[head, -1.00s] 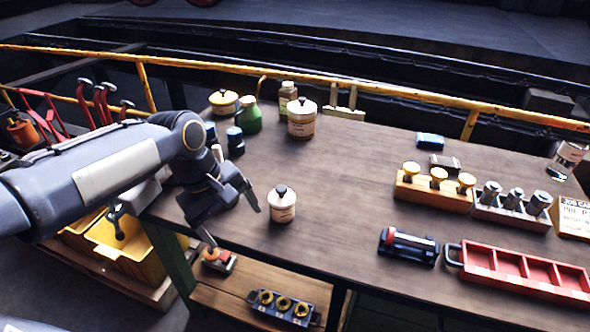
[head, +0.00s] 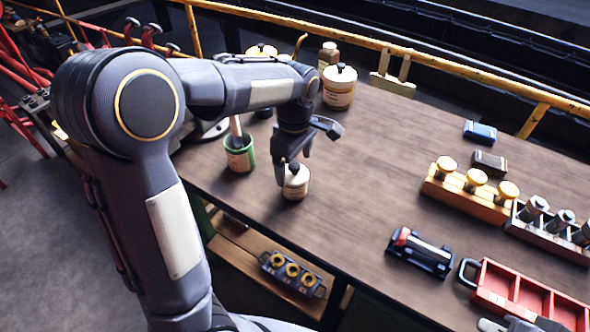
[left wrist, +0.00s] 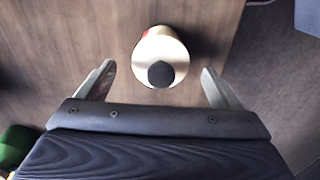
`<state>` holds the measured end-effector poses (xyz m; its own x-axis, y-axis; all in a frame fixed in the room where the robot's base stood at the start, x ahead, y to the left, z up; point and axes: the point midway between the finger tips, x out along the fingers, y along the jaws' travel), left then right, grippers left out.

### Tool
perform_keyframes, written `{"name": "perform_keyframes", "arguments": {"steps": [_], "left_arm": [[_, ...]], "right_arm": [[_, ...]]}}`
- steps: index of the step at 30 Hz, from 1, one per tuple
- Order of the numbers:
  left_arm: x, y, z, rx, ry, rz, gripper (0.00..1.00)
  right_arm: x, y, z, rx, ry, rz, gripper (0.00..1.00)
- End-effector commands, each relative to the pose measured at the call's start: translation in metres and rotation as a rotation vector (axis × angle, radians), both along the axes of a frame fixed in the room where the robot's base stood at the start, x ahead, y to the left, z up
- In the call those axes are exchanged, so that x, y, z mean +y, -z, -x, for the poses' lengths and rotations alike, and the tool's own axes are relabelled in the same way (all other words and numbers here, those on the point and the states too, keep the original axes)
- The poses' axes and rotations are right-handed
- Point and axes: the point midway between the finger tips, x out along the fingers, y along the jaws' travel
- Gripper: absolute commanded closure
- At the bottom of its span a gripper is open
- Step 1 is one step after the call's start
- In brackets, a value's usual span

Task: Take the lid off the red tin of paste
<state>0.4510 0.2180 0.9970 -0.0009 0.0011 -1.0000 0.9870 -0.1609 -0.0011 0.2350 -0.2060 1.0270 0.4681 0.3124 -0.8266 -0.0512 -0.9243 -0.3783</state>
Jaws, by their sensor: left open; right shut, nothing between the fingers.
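A small cream tin (head: 295,187) with a black knob on its lid stands upright near the table's front edge. In the left wrist view its round pale lid (left wrist: 152,46) and dark knob show from above, with a sliver of red at its left side. I see no plainly red tin. My left gripper (head: 293,169) points down over this tin. In the left wrist view its open fingers (left wrist: 158,70) stand left and right of the knob, apart from the tin. My right gripper (head: 515,324) shows partly at the bottom right edge, shut and empty.
A green pot (head: 240,155) with a handle sticking out stands left of the tin. A larger cream tin (head: 340,88) stands behind. A black device (head: 420,252), a red tray (head: 520,292) and a wooden rack (head: 465,198) lie to the right. Mid-table is clear.

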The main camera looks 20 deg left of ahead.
Motion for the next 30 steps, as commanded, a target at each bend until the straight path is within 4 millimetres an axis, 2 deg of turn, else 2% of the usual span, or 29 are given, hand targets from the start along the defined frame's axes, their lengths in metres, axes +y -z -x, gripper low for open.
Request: {"name": "perform_keyframes", "arguments": {"steps": [3, 10, 21, 30], "left_arm": [[0.0003, 0.0090, 0.0004, 0.001, -0.001, 0.000, 0.13], [0.0001, 0.0097, 0.0002, 0.000, 0.000, 0.001, 0.14], [0.0000, 0.0093, 0.0002, -0.001, 0.001, 0.001, 0.61], [-0.0001, 0.0062, -0.0002, -0.003, 0.001, 0.001, 0.62]], "right_arm": [[0.0000, 0.0000, 0.0000, 0.000, 0.000, 0.000, 1.00], [0.0000, 0.0001, 0.0000, 0.000, 0.000, 0.000, 1.00], [0.0000, 0.0000, -0.0001, 0.000, 0.000, 0.000, 1.00], [0.0000, -0.0002, 0.0000, 0.000, 0.000, 0.000, 1.00]]}}
